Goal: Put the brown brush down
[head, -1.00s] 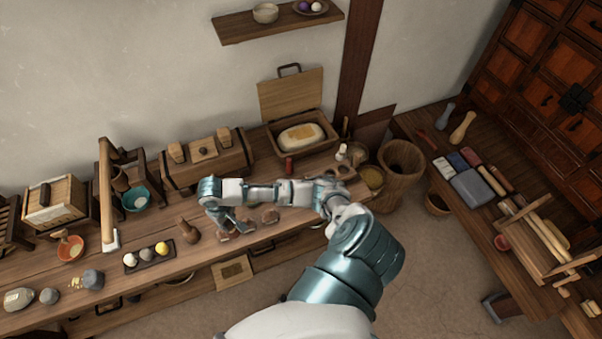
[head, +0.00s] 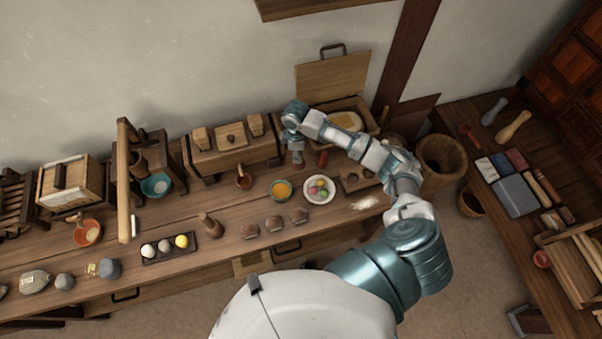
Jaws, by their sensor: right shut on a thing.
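My right arm reaches in from the lower right and covers part of the bench's right end. My left gripper is not in view.
The open box (head: 372,117) stands behind.

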